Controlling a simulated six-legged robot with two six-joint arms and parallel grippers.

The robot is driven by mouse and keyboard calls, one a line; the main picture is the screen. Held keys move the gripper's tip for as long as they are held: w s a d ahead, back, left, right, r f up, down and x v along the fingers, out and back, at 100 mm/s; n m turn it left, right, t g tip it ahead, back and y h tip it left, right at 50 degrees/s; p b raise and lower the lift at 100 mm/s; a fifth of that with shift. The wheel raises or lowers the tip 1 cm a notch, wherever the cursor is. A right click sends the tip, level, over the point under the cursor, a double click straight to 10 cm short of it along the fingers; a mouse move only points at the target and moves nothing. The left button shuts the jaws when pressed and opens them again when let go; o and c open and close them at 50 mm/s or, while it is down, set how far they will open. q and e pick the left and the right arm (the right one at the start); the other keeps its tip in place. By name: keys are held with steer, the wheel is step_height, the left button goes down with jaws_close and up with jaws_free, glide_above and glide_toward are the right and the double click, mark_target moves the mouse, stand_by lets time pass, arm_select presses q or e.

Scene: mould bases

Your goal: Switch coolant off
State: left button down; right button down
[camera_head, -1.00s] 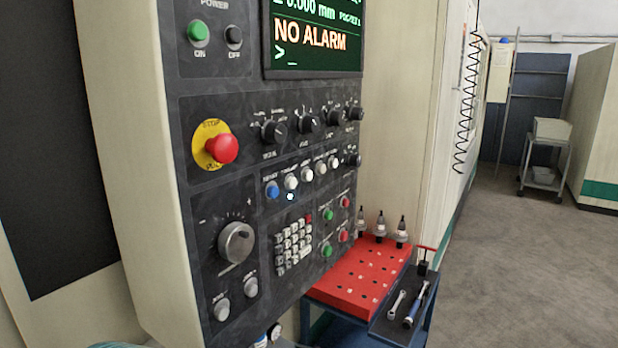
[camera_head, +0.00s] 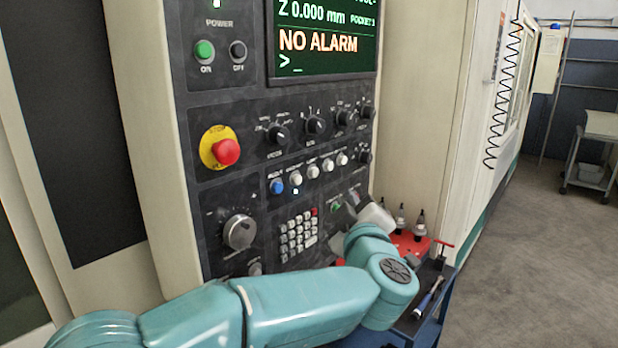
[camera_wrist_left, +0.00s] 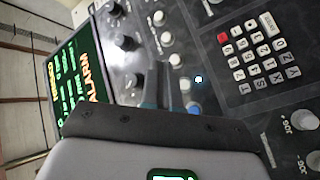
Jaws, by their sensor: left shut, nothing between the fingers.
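The control panel (camera_head: 225,120) has a row of one blue button (camera_head: 277,187) and several white buttons. The white button (camera_head: 296,178) right of the blue one has a lit indicator just below it. Its small label looks like coolant but is blurred. The same button (camera_wrist_left: 185,83) and its light show in the left wrist view. My left gripper (camera_head: 351,199) is shut and empty, in front of the panel below and right of the button row, near a green button (camera_head: 336,207). I cannot tell whether it touches the panel. My right gripper is not in view.
A red emergency stop (camera_head: 226,152), a dial (camera_head: 239,232) and a keypad (camera_head: 299,236) are close by on the panel. The screen (camera_head: 325,40) reads NO ALARM. The floor further right is clear.

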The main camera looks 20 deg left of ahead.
mark_target(297, 179)
arm_select(q)
steer(key=shift+s+a+r, duration=0.1)
steer(key=shift+r, duration=0.1)
steer(key=w+a, duration=0.3)
steer(key=a, duration=0.5)
steer(key=shift+a, duration=0.2)
steer(key=shift+w, duration=0.1)
stand_by(2.0)
steer(key=shift+w+a, duration=0.1)
steer(key=shift+a, duration=0.3)
